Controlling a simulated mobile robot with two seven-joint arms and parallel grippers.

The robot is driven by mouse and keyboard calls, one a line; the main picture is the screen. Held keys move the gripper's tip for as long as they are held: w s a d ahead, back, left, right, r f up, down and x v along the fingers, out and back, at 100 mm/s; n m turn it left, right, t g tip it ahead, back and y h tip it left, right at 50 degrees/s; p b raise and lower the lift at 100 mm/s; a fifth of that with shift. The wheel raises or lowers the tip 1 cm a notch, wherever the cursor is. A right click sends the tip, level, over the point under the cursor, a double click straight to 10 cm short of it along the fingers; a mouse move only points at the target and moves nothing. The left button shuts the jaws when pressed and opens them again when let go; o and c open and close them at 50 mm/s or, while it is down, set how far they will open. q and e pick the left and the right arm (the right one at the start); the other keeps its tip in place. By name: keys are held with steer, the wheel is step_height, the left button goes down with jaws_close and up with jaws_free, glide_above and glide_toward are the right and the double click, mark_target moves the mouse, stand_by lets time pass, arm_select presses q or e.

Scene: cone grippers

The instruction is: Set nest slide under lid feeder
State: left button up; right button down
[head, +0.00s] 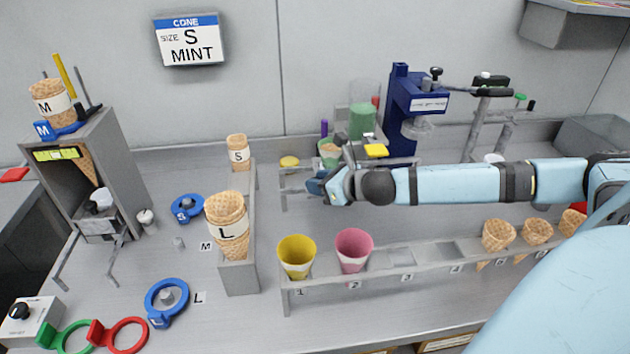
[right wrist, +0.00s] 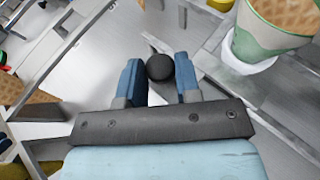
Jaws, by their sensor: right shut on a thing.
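My right gripper (head: 320,186) reaches in from the right to the slide rails (head: 300,190) at the back middle of the counter. In the right wrist view its blue fingers (right wrist: 158,82) are closed on a black ball knob (right wrist: 160,66), which seems to be the nest slide's handle. A green cup with a cone (head: 329,151) stands just behind the gripper, apparently in the nest; it also shows in the right wrist view (right wrist: 270,38). The clear tube with green lids (head: 362,121), apparently the lid feeder, stands right of the cup. The nest itself is mostly hidden. My left gripper is out of view.
A blue press (head: 415,95) stands right of the tube. A front rack (head: 430,266) holds a yellow cup (head: 296,257), a pink cup (head: 353,250) and cones. A grey cone holder (head: 238,275) and a cone dispenser (head: 122,165) stand left. The back wall is close.

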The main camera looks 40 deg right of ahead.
steer(key=shift+w, duration=0.1)
steer(key=c, duration=0.8)
jaws_free()
steer(key=shift+c, duration=0.2)
steer(key=shift+s+r, duration=0.1)
steer(key=shift+s, duration=0.3)
steer(key=v, duration=1.3)
steer(key=shift+r, duration=0.15)
